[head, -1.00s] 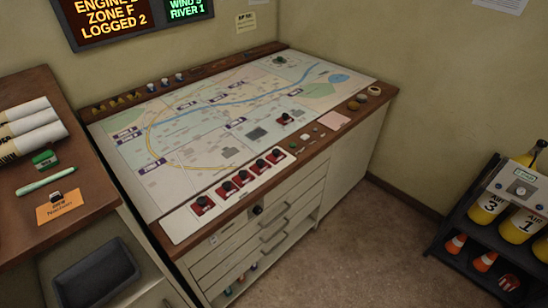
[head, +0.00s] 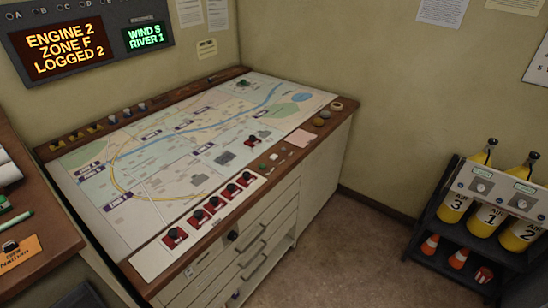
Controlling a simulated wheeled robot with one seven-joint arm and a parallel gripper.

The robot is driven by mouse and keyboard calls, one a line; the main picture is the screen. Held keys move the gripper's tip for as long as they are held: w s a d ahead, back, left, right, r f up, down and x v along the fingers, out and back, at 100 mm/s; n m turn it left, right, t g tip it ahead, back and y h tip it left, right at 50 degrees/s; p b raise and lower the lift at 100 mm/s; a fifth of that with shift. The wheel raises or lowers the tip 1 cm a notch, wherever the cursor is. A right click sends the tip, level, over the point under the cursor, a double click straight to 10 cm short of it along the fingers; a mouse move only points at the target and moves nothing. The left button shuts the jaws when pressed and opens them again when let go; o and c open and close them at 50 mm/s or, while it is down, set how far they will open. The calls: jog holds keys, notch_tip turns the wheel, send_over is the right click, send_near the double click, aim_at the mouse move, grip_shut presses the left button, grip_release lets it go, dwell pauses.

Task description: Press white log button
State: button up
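The dispatch console (head: 148,262) stands left of centre, with a large map (head: 150,155) on its slanted top. A small white spot (head: 273,156) that may be the white log button sits on the wooden front edge, just beyond a small green button (head: 262,166). It is too small to tell for sure. A wall display (head: 66,50) reads ENGINE 2, ZONE F, LOGGED 2 in orange. My gripper is not in view, and nothing covers the console's front edge.
Several red blocks with black knobs (head: 214,203) line the map's near side; another (head: 252,141) sits on the map. A pink paper (head: 301,138) lies on the right edge. A rack of yellow air cylinders (head: 490,215) stands right. Floor (head: 350,260) between is clear.

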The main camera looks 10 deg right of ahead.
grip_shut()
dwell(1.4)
